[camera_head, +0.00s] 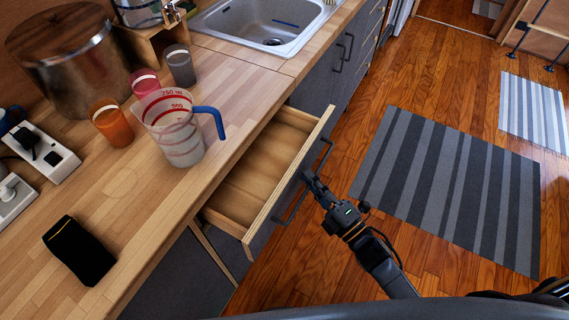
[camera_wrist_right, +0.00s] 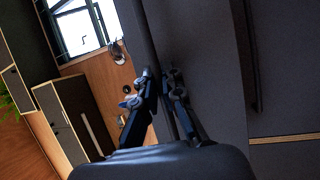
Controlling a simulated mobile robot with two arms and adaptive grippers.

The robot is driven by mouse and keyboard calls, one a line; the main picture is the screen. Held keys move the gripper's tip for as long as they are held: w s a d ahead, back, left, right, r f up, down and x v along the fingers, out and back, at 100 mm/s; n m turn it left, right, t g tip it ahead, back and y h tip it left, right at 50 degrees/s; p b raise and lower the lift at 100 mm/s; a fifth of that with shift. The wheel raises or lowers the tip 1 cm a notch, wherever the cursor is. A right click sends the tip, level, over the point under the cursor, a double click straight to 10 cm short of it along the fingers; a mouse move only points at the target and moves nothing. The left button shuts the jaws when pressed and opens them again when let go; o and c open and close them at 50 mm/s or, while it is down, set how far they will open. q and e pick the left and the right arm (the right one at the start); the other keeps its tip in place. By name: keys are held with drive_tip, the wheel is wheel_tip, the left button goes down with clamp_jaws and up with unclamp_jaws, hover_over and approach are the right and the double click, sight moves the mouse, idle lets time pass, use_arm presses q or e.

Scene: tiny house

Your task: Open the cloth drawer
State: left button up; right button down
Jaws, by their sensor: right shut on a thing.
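The drawer (camera_head: 253,177) under the wooden counter is pulled out. Its inside is bare light wood and looks empty. Its dark front carries a long dark handle (camera_head: 292,207). My right gripper (camera_head: 309,179) is at the middle of this front, shut on the handle and hiding part of it. In the right wrist view, the fingers of my right gripper (camera_wrist_right: 160,85) close around the dark handle bar (camera_wrist_right: 142,35) beside the grey front. My left gripper is not in view.
On the counter (camera_head: 135,205) stand a measuring jug (camera_head: 172,130) with a blue handle, several cups, a large pot (camera_head: 75,65) and a black box (camera_head: 78,250). A sink (camera_head: 262,28) lies beyond. A striped rug (camera_head: 450,185) covers open wooden floor at right.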

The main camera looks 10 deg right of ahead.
drive_tip(key=s+d, duration=1.2)
drive_tip(key=d, duration=0.5)
drive_tip(key=shift+s+d+p, duration=0.25)
drive_tip(key=shift+s+p, duration=0.05)
drive_tip(key=shift+p, duration=0.15)
drive_tip(key=c, duration=1.7)
unclamp_jaws()
drive_tip(key=shift+c, duration=0.2)
drive_tip(key=v, duration=1.2)
